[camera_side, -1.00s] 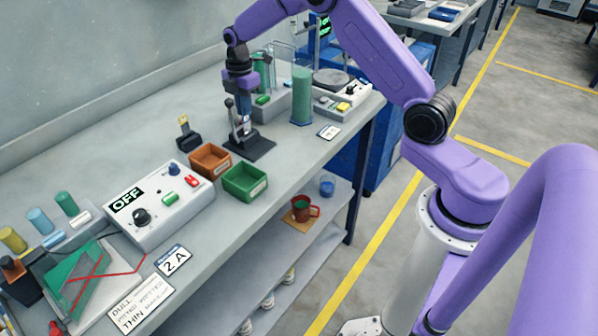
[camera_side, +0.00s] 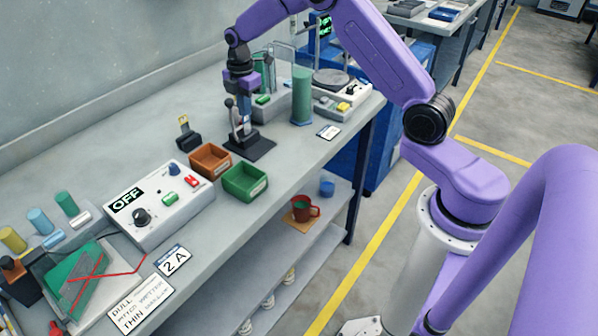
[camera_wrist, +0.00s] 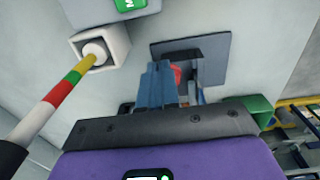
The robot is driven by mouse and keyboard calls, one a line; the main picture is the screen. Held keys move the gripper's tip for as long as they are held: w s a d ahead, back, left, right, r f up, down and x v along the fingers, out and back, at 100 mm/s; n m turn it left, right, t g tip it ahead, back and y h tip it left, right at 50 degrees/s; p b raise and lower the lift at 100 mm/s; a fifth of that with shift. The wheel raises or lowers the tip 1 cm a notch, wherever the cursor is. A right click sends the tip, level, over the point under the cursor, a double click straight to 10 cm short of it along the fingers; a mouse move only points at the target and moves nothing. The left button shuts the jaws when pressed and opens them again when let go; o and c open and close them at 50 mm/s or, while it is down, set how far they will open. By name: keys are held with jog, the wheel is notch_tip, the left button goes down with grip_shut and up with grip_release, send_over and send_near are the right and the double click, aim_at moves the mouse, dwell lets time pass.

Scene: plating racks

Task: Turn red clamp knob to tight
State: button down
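The clamp stand has a dark square base (camera_side: 262,149) on the bench, which also shows in the wrist view (camera_wrist: 215,52). A red part (camera_wrist: 176,74), apparently the clamp knob, shows in the wrist view, mostly hidden by my blue fingers. My gripper (camera_side: 244,130) points down at the stand in the side view. In the wrist view my gripper (camera_wrist: 180,78) has its fingers at the red part, one on each side as far as I can see. I cannot tell whether they touch it. The knob is not distinguishable in the side view.
A brown bin (camera_side: 210,161) and a green bin (camera_side: 245,182) stand in front of the clamp stand. A control box (camera_side: 160,205) reading OFF is at left. A green cylinder (camera_side: 302,97) stands to the right. A striped rod (camera_wrist: 66,90) crosses the wrist view's left.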

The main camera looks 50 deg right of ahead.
jog(key=shift+s+a+f, duration=0.15)
jog(key=shift+s+f, duration=0.45)
jog(key=shift+f, duration=0.05)
jog(key=shift+s+g, duration=0.3)
jog(key=shift+s, duration=0.4)
jog(key=shift+d, duration=0.5)
jog(key=shift+d+r, duration=0.2)
jog(key=shift+r, duration=0.1)
jog(key=r, duration=0.5)
jog(key=shift+w+a+r, duration=0.2)
jog(key=shift+a+r, duration=0.05)
jog(key=shift+r, duration=0.1)
jog(key=shift+w, duration=0.1)
